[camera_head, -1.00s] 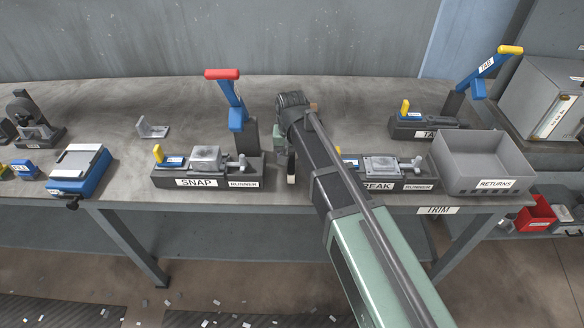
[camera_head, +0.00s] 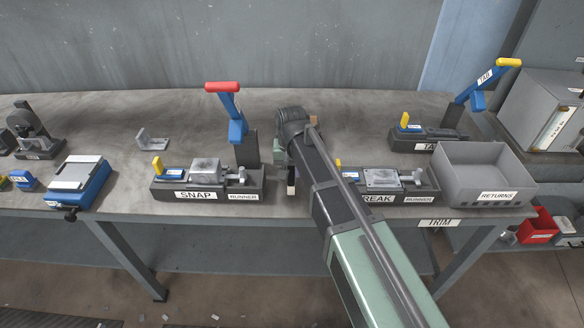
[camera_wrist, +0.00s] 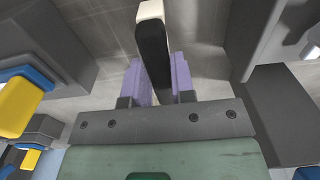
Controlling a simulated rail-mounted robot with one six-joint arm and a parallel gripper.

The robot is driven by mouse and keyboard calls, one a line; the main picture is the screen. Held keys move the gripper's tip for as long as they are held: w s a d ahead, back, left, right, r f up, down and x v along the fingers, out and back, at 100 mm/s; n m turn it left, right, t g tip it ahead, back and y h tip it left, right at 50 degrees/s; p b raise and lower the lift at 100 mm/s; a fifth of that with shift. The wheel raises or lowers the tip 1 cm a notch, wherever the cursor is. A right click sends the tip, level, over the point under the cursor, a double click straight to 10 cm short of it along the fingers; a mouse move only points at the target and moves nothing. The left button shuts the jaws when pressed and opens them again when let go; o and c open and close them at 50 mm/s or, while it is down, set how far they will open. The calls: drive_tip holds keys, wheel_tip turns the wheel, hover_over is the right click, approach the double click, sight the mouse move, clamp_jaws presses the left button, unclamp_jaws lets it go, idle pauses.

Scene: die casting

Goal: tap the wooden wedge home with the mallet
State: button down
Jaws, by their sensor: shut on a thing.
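My gripper (camera_wrist: 158,88) has its two purple fingers shut on a black bar with a whitish end, which looks like the mallet's handle (camera_wrist: 153,45). In the head view a small pale and dark piece (camera_head: 291,182) hangs at my wrist, between the SNAP and BREAK fixtures, and a small brown block (camera_head: 313,120) shows behind my arm. They may be parts of the mallet, but my arm hides most of it. I cannot make out the wooden wedge in either view.
The SNAP fixture (camera_head: 170,192) with a red-handled lever (camera_head: 222,88) stands left of my arm. The BREAK fixture (camera_head: 425,192), partly hidden by my arm, and the grey RETURNS bin (camera_head: 485,165) stand right. Bare bench (camera_head: 345,125) lies behind.

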drive_tip(key=shift+r+p, duration=2.35)
drive_tip(key=shift+r, duration=0.35)
drive_tip(key=shift+r+p, duration=0.4)
drive_tip(key=shift+p, duration=0.05)
